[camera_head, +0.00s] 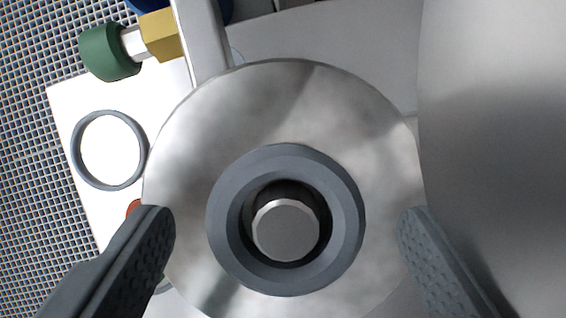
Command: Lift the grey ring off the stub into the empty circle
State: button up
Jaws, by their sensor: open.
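The grey ring (230,220) sits around the metal stub (286,230), in the middle of a round brushed-metal flange (300,90). A dark gap shows between the ring's inner edge and the stub. My gripper (284,216) is open, with one ribbed finger on each side of the ring and clear space between each finger and it. I cannot tell how high the fingertips are above the flange. A circle with a dark grey outline (77,150) is on a white panel at left, and its inside is white and empty.
A large curved metal vessel (500,130) fills the right side. At upper left are a metal bar (202,40), a brass hex fitting (162,35) and a green cap (108,52). A red spot (133,207) shows partly behind the left finger. Wire grating (35,80) lies far left.

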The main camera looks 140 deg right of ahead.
jog(key=c, duration=1)
jog(key=shift+r, duration=5)
jog(key=shift+c, duration=0.2)
